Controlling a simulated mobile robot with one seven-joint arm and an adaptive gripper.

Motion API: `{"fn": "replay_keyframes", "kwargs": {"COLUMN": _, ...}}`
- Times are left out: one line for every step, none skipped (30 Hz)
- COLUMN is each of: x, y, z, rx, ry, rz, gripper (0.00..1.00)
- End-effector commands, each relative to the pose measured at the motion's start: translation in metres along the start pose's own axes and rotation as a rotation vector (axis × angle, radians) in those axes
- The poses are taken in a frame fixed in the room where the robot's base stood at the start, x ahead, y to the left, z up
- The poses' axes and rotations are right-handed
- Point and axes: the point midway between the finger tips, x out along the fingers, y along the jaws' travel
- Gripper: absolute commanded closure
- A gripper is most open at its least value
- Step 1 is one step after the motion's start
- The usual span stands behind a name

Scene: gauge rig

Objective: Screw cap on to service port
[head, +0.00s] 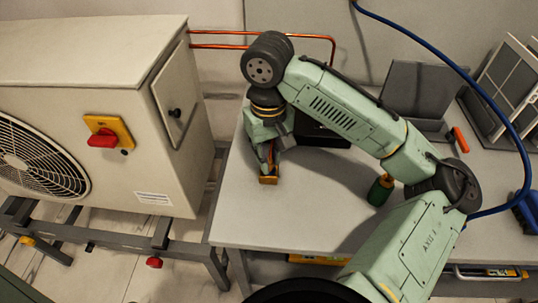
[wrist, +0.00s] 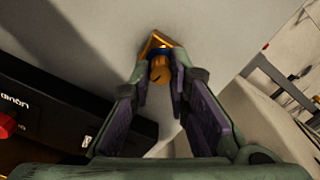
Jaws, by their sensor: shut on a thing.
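My gripper (wrist: 161,74) points down over the near left part of the bench. Its fingers are shut on a small brass-coloured piece with a dark blue band, which looks like the cap (wrist: 160,67). In the head view my gripper (head: 267,163) hides most of the cap. An orange-yellow holder (head: 268,180) sits on the bench right under the fingertips; it also shows in the wrist view (wrist: 151,44). I cannot tell whether the cap touches it. I cannot make out the service port in either view.
The outdoor unit (head: 85,60) with a red switch (head: 102,138) stands left of the bench (head: 240,220). Copper pipes (head: 225,46) run behind. A black box (wrist: 60,120) lies beside my gripper.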

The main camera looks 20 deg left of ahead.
Motion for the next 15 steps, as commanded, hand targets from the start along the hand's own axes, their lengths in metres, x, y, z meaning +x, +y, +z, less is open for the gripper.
{"fn": "replay_keyframes", "kwargs": {"x": 0.0002, "y": -0.0009, "z": -0.0001, "rx": 0.013, "ry": 0.000, "rz": -0.002, "gripper": 1.00}}
{"fn": "replay_keyframes", "kwargs": {"x": 0.0002, "y": -0.0009, "z": -0.0001, "rx": 0.018, "ry": 0.000, "rz": -0.002, "gripper": 1.00}}
{"fn": "replay_keyframes", "kwargs": {"x": 0.0002, "y": -0.0009, "z": -0.0001, "rx": 0.020, "ry": 0.000, "rz": -0.002, "gripper": 1.00}}
{"fn": "replay_keyframes", "kwargs": {"x": 0.0002, "y": -0.0009, "z": -0.0001, "rx": 0.019, "ry": 0.000, "rz": -0.002, "gripper": 1.00}}
{"fn": "replay_keyframes", "kwargs": {"x": 0.0002, "y": -0.0009, "z": -0.0001, "rx": 0.019, "ry": 0.000, "rz": -0.002, "gripper": 1.00}}
{"fn": "replay_keyframes", "kwargs": {"x": 0.0002, "y": -0.0009, "z": -0.0001, "rx": 0.018, "ry": 0.000, "rz": -0.002, "gripper": 1.00}}
{"fn": "replay_keyframes", "kwargs": {"x": 0.0002, "y": -0.0009, "z": -0.0001, "rx": 0.018, "ry": 0.000, "rz": -0.002, "gripper": 1.00}}
{"fn": "replay_keyframes", "kwargs": {"x": 0.0002, "y": -0.0010, "z": -0.0001, "rx": 0.018, "ry": 0.000, "rz": -0.002, "gripper": 1.00}}
{"fn": "replay_keyframes", "kwargs": {"x": 0.0002, "y": -0.0010, "z": -0.0001, "rx": 0.023, "ry": 0.000, "rz": -0.002, "gripper": 1.00}}
{"fn": "replay_keyframes", "kwargs": {"x": 0.0002, "y": -0.0010, "z": -0.0001, "rx": 0.035, "ry": 0.000, "rz": -0.002, "gripper": 1.00}}
{"fn": "replay_keyframes", "kwargs": {"x": 0.0002, "y": -0.0010, "z": -0.0001, "rx": 0.054, "ry": 0.000, "rz": -0.002, "gripper": 1.00}}
{"fn": "replay_keyframes", "kwargs": {"x": 0.0002, "y": -0.0010, "z": -0.0001, "rx": 0.095, "ry": -0.001, "rz": -0.002, "gripper": 1.00}}
{"fn": "replay_keyframes", "kwargs": {"x": 0.0002, "y": -0.0010, "z": -0.0001, "rx": 0.102, "ry": -0.001, "rz": -0.002, "gripper": 1.00}}
{"fn": "replay_keyframes", "kwargs": {"x": 0.0002, "y": -0.0010, "z": -0.0001, "rx": 0.104, "ry": -0.001, "rz": -0.002, "gripper": 1.00}}
{"fn": "replay_keyframes", "kwargs": {"x": 0.0002, "y": -0.0010, "z": -0.0001, "rx": 0.124, "ry": -0.001, "rz": -0.003, "gripper": 1.00}}
